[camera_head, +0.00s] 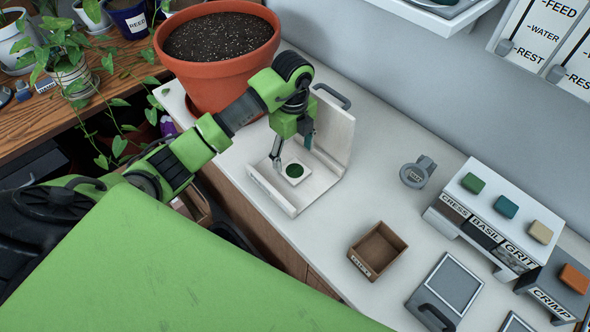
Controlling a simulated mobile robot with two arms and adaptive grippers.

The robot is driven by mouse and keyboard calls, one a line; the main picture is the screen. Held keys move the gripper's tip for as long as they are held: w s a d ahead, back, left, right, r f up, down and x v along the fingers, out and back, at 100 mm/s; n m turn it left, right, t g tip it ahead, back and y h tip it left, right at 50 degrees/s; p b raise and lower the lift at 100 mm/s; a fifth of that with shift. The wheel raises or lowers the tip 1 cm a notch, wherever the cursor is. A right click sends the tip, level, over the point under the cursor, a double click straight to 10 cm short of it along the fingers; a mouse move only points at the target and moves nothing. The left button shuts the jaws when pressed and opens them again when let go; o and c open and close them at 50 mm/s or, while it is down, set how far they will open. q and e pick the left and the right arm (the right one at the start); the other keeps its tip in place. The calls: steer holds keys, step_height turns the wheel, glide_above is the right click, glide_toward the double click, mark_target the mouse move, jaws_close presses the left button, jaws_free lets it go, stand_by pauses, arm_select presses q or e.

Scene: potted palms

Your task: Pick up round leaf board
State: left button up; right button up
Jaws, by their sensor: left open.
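The round leaf board, a small white square with a dark green round patch (294,171), lies on the floor of a white open-sided holder (336,131). The holder has a tall back wall with a dark handle and a low front lip. My left gripper (292,150) points down just above the board, inside the holder. Its two fingers are apart, with nothing visible between them. The picture does not clearly show whether a fingertip touches the board. My right gripper is not in view.
A large terracotta pot (223,85) of soil stands close behind my left arm. A small brown box (377,251), a grey round-headed item (418,172) and a labelled dispenser rack (491,222) stand to the right. The white counter (374,177) between them is clear.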

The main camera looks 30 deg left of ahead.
mark_target(295, 171)
arm_select(q)
steer(key=shift+f, duration=0.5)
steer(key=shift+f+p, duration=0.4)
steer(key=shift+f, duration=0.15)
steer(key=f, duration=0.1)
steer(key=f+p, duration=0.1)
steer(key=f, duration=0.1)
steer(key=shift+d+f, duration=0.2)
steer(key=shift+f, duration=0.4)
steer(key=shift+w+f, duration=0.1)
steer(key=shift+c, duration=0.4)
steer(key=c, duration=1.1)
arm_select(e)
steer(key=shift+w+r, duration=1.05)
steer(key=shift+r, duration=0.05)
